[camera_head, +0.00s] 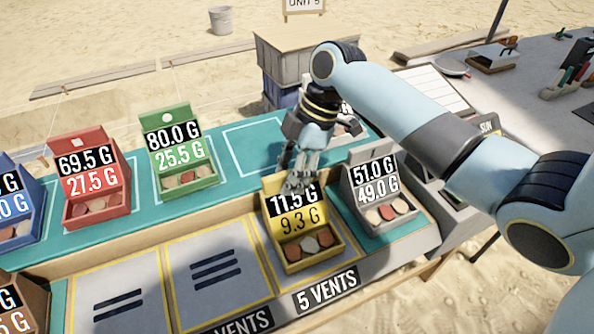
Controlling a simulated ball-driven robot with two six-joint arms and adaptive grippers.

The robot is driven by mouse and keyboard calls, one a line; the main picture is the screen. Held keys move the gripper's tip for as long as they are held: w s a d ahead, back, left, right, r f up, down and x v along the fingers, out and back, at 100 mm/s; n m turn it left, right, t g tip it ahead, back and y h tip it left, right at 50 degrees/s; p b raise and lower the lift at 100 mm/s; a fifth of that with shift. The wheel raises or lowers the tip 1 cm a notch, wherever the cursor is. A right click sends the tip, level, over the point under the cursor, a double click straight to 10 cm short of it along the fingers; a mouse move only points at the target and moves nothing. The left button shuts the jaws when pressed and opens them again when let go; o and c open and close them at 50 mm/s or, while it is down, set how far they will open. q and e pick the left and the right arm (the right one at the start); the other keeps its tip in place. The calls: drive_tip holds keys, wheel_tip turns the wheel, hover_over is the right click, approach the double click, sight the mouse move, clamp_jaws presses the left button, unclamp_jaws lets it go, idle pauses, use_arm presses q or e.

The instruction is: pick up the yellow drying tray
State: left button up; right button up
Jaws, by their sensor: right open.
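The yellow drying tray (299,254) stands in the slot above the "5 VENTS" label at the front. Its back panel reads 11.5 G and 9.3 G, and several round pieces lie in its bin. My right gripper (294,186) points down at the top edge of the tray's back panel, with its fingers overlapping that edge in the picture. It is open. I cannot tell whether the fingers touch the panel. My left gripper is not in view.
A grey tray (380,220) stands close to the right of the yellow one. Green (185,182) and red (90,210) trays stand on the teal strip to the left. An empty outlined spot (250,140) lies behind the yellow tray. Empty slots (215,268) lie to its left.

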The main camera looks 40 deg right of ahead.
drive_tip(key=shift+f, duration=0.1)
drive_tip(key=shift+f, duration=0.15)
idle(0.3)
clamp_jaws()
idle(0.5)
